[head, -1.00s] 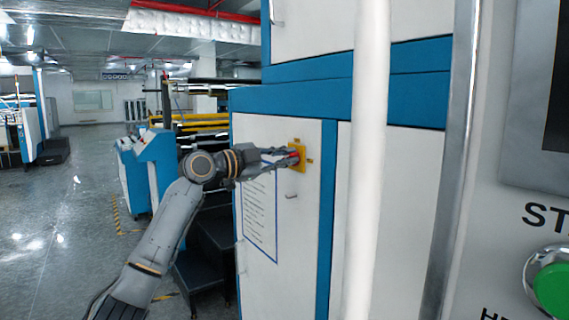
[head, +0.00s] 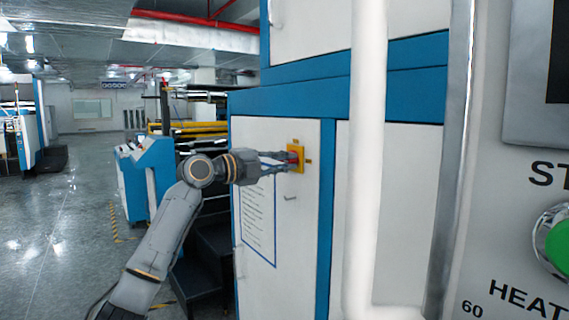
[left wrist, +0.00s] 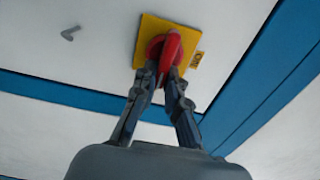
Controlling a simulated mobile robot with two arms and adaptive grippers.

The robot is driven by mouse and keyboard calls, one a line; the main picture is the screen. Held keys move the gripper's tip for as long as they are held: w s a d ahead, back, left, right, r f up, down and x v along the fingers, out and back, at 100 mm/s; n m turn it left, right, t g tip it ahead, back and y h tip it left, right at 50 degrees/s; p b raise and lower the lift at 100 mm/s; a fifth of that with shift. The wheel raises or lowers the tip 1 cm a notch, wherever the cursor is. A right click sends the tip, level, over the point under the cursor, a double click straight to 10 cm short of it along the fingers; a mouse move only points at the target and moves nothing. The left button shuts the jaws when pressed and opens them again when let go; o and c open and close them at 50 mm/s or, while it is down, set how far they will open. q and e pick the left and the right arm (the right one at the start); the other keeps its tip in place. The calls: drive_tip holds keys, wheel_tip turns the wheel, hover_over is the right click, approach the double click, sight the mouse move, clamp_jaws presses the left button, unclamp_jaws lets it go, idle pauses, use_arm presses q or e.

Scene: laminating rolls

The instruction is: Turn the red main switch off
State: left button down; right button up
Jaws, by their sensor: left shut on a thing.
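The red main switch (head: 294,157) sits on a yellow square plate (head: 302,167) on the white cabinet door. In the left wrist view the red switch handle (left wrist: 171,47) stands out from the yellow plate (left wrist: 150,27), with a small yellow label beside it. My left gripper (head: 286,159) reaches the switch from the left. In the left wrist view its fingertips (left wrist: 164,75) are closed on the lower part of the red handle. The fingers hide part of the switch and plate. My right gripper is not in view.
The white cabinet door (head: 275,215) has a small handle (head: 291,197) below the switch and a blue-framed sheet (head: 258,220). A white vertical pipe (head: 367,150) stands close in front. A panel with a green button (head: 560,250) is at right. Open floor lies at left.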

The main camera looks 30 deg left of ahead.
use_arm(q)
drive_tip(key=shift+f, duration=0.1)
drive_tip(key=c, duration=1.4)
unclamp_jaws()
drive_tip(key=shift+s, duration=0.1)
drive_tip(key=shift+v, duration=5.9)
